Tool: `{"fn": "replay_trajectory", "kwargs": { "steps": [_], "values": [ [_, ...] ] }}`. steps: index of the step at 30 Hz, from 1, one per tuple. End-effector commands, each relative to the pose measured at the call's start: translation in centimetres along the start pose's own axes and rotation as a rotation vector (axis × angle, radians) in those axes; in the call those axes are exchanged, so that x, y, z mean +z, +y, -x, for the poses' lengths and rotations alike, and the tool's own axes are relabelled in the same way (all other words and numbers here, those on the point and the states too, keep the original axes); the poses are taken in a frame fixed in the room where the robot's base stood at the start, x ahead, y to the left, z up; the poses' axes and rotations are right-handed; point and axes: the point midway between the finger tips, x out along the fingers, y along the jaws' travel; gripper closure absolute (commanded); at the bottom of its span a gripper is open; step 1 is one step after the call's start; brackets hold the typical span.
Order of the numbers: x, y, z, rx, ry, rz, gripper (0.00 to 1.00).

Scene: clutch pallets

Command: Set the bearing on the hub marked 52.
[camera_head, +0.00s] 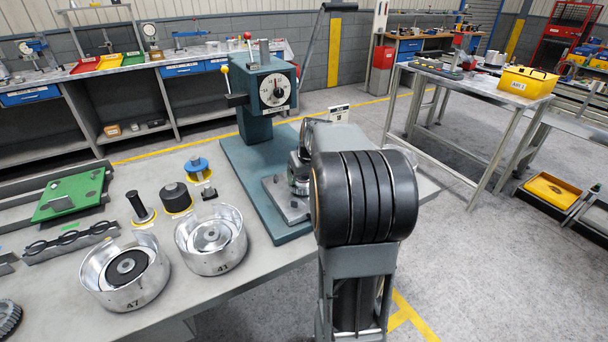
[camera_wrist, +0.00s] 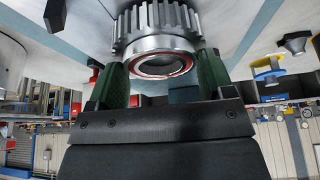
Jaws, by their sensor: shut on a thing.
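In the wrist view, the green fingers of my gripper (camera_wrist: 162,76) are shut on the bearing (camera_wrist: 160,58), a metal ring with a red seal. It lines up with a toothed metal hub (camera_wrist: 157,18); I cannot tell whether they touch. No number is readable on this hub. In the head view the hub (camera_head: 298,183) stands on the plate of the teal press (camera_head: 266,92), partly hidden by my arm. Two silver drums stand on the table at left, one marked 47 (camera_head: 125,300) and one marked 41 (camera_head: 212,262).
A black-handled tool (camera_head: 140,206), a black cylinder (camera_head: 176,197) and a blue-topped part (camera_head: 196,168) stand behind the drums. A green board (camera_head: 70,195) lies at far left. The press column stands close behind the hub. A yellow bin (camera_head: 527,83) is on another table.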

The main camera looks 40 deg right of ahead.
Motion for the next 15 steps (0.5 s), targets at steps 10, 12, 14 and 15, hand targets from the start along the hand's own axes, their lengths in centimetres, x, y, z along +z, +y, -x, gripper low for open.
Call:
{"fn": "replay_trajectory", "kwargs": {
  "steps": [10, 12, 14, 15],
  "values": [
    [0.38, -0.14, -0.49, -0.005, -0.013, 0.001, 0.0],
    [0.35, -0.13, -0.46, -0.004, -0.012, 0.001, 0.0],
    [0.33, -0.12, -0.43, -0.004, -0.011, 0.001, 0.0],
    [0.32, -0.11, -0.41, -0.004, -0.011, 0.0, 0.0]
  ]
}}
